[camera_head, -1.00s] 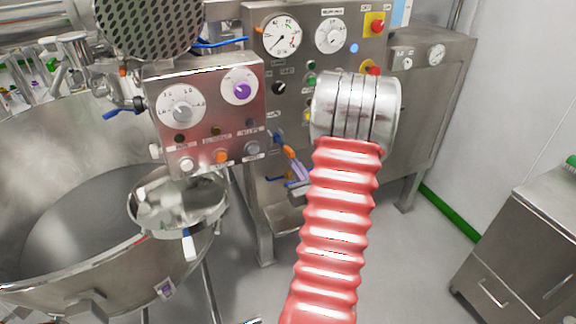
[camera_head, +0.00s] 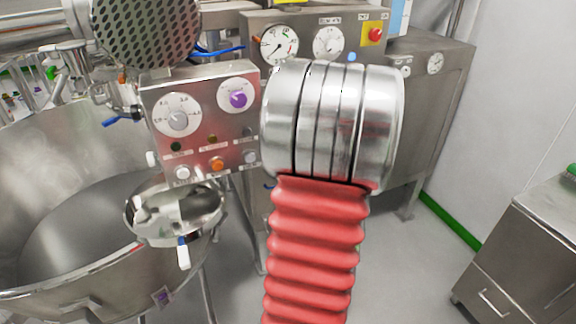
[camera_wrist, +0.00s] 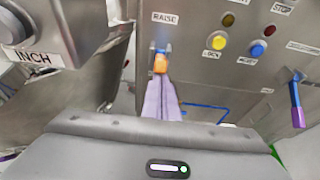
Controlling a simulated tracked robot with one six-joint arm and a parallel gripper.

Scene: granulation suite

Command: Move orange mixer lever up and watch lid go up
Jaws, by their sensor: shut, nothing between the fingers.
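In the wrist view the orange lever (camera_wrist: 160,63) hangs under a "RAISE" label on the grey control panel (camera_wrist: 198,75). My gripper (camera_wrist: 160,86) has slim purple fingers, shut together just below the lever's orange end. I cannot tell whether they touch it. In the head view my arm's metal joint hides the lever and the gripper. The large steel mixer bowl (camera_head: 40,285) stands at the left, and its inside is visible from above. I cannot make out for certain which part is the lid.
A blue and purple lever (camera_wrist: 296,98) sits on the panel at right. A button box marked "INCH" (camera_wrist: 38,57) is close at upper left. In the head view a dial box (camera_head: 200,125) overhangs the bowl. A steel cabinet (camera_head: 520,255) stands at right, with free floor before it.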

